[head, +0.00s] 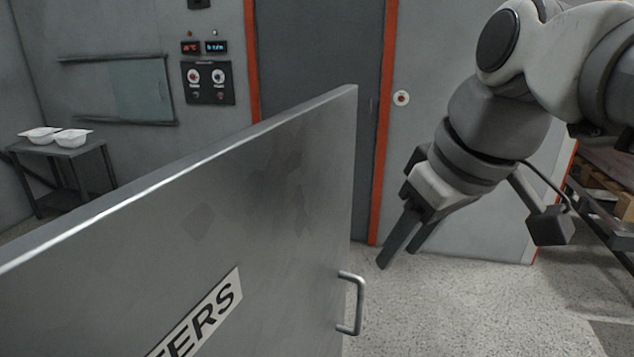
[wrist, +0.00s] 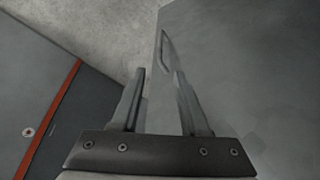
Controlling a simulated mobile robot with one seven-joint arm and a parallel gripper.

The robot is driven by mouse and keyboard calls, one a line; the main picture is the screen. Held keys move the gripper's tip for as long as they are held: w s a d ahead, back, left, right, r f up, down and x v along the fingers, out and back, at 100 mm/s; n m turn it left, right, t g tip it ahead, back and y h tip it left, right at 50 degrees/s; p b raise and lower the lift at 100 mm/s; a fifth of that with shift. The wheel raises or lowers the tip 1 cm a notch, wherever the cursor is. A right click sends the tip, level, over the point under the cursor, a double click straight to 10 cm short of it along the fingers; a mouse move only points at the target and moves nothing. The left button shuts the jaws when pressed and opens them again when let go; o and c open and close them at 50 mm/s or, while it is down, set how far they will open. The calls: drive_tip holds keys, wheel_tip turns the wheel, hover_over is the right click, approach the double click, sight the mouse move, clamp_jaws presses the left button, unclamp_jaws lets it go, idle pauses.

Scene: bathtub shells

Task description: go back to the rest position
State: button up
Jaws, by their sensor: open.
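My gripper (head: 399,246) is in the air to the right of a large grey metal door (head: 290,190), above the speckled floor. Its two fingers point down and to the left, with nothing between them. In the wrist view my gripper (wrist: 158,75) shows both fingers apart, with the grey door panel (wrist: 245,70) behind and to the right. The door's bar handle (head: 357,303) is below my gripper in the head view and apart from it. The handle also shows thinly beyond the fingers in the wrist view (wrist: 165,50).
The door has a sign (head: 200,318) reading "...ERS". Behind is a wall with an orange-framed dark door (head: 320,60) and a control panel (head: 208,83). A small table (head: 75,150) with white shells (head: 73,138) stands at left. A shelf (head: 605,205) is at right.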

drive_tip(key=s+d+f+m+h, duration=0.1)
drive_tip(key=s+f+m, duration=0.1)
drive_tip(key=f, duration=0.3)
drive_tip(key=s+f+m+t+h, duration=0.1)
drive_tip(key=f+m, duration=0.2)
drive_tip(key=f, duration=0.3)
drive_tip(key=shift+s+d+f+m+t, duration=0.2)
drive_tip(key=shift+s+d+m+t, duration=0.1)
drive_tip(key=shift+s+d, duration=0.1)
